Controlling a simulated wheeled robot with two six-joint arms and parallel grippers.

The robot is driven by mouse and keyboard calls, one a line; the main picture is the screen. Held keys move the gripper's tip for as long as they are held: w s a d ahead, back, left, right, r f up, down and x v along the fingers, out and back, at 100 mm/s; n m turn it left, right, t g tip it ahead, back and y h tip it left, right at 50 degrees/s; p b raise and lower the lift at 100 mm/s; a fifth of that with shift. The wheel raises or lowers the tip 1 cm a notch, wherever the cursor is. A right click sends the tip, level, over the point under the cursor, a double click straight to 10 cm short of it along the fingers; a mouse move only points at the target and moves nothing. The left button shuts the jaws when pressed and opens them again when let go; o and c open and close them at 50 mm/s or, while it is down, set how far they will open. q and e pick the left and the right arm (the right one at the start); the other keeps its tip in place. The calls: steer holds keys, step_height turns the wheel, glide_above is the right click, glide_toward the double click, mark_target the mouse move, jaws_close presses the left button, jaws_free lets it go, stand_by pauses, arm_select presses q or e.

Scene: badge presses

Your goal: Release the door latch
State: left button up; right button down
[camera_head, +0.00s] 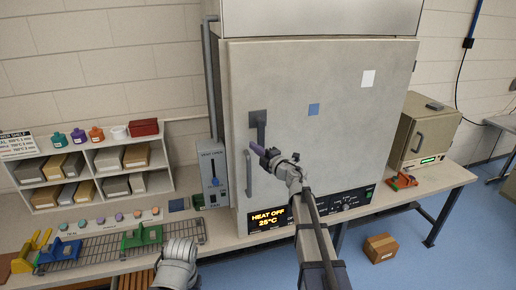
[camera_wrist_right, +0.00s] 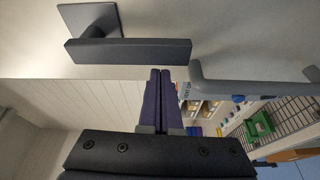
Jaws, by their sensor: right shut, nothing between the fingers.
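The door latch is a dark lever (camera_head: 262,132) on a square plate (camera_head: 258,117), near the left edge of the large grey oven door (camera_head: 335,110). In the right wrist view the lever (camera_wrist_right: 128,51) lies across the upper part, with its plate (camera_wrist_right: 88,18) at one end. My right gripper (camera_head: 256,150) is shut and empty, with purple fingers just below the lever in the head view. In the right wrist view its fingertips (camera_wrist_right: 160,72) are close to the lever's lower edge; I cannot tell whether they touch.
A grey bar handle (camera_head: 248,173) is below the latch, close to my right fingers. A vent box (camera_head: 213,175) stands left of the oven, whose display (camera_head: 268,218) reads HEAT OFF 25°C. A smaller oven (camera_head: 425,132) is at right, a shelf (camera_head: 100,140) at left.

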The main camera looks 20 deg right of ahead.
steer(key=s, duration=0.9)
steer(key=shift+s+d, duration=0.2)
steer(key=shift+s, duration=0.1)
